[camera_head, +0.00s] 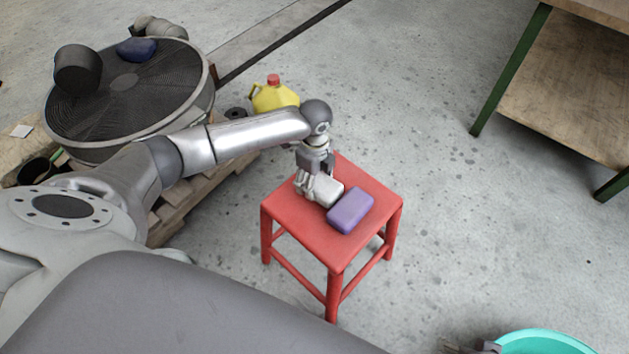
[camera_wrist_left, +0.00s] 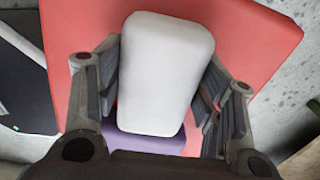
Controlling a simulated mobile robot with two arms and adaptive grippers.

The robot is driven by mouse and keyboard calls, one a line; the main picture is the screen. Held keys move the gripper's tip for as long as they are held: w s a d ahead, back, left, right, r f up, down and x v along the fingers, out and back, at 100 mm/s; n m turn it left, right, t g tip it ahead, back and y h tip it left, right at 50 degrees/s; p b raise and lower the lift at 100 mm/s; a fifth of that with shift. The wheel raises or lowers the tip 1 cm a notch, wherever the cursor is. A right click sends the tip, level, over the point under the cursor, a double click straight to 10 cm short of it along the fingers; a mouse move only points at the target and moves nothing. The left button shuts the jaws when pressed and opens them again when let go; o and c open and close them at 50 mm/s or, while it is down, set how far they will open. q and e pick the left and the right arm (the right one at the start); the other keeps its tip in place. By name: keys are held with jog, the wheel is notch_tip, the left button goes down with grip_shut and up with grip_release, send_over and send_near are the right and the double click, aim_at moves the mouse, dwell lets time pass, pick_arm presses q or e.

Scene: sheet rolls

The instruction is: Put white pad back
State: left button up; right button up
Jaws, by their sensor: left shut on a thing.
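The white pad (camera_wrist_left: 160,70) is a rounded white block between the fingers of my left gripper (camera_wrist_left: 160,90) in the left wrist view. In the head view the white pad (camera_head: 325,190) is over the red stool's seat, partly hidden by the gripper. My left gripper (camera_head: 317,180) is shut on it from above. I cannot tell whether the pad touches the seat. A purple pad (camera_head: 350,210) lies on the stool just in front of the white one and shows partly under it in the wrist view (camera_wrist_left: 150,143).
The red stool (camera_head: 290,210) stands on a grey concrete floor. Behind it are a yellow jug (camera_head: 273,96) with a red cap and a large round fan (camera_head: 130,90) with a dark blue pad (camera_head: 137,49) on it. A green-legged table (camera_head: 560,110) stands at right, a teal tub (camera_head: 545,342) at lower right.

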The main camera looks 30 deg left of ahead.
pick_arm(q)
jog(key=shift+f, duration=0.15)
pick_arm(e)
jog(key=shift+r, duration=0.25)
pick_arm(q)
jog(key=shift+f, duration=0.15)
jog(key=o, duration=1)
jog(key=shift+c, duration=0.2)
jog(key=shift+r, duration=0.4)
notch_tip(320, 180, up, 10)
jog(key=p, duration=0.3)
jog(key=shift+r, duration=0.75)
pick_arm(e)
notch_tip(320, 180, down, 11)
jog(key=shift+g, duration=0.4)
jog(key=shift+s, duration=0.1)
